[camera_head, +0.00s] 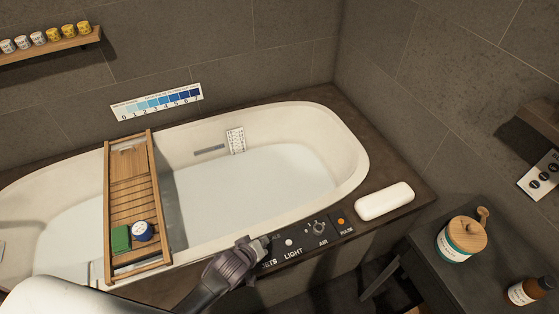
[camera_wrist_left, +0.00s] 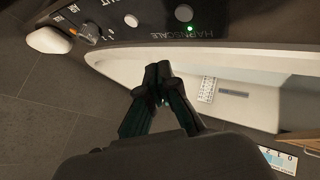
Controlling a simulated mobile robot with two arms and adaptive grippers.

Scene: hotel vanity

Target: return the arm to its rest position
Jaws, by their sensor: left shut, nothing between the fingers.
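My left gripper (camera_head: 258,244) is at the front rim of the bathtub, over the control panel (camera_head: 300,246) with its labelled buttons and knob. Its fingers are shut with nothing between them. The left wrist view shows the closed fingertips (camera_wrist_left: 158,70) in front of the tub's edge, close to the panel; whether they touch it I cannot tell. A green light (camera_wrist_left: 190,29) glows on the panel in the wrist view. My right gripper is not in view.
A wooden tray (camera_head: 112,200) spans the bathtub (camera_head: 352,150), holding a green block (camera_head: 121,239) and a blue-lidded jar (camera_head: 142,232). A white pillow (camera_head: 384,201) lies on the right ledge. A dark side table (camera_head: 420,270) bears a wooden-lidded jar (camera_head: 460,240) and brown bottle (camera_head: 530,291).

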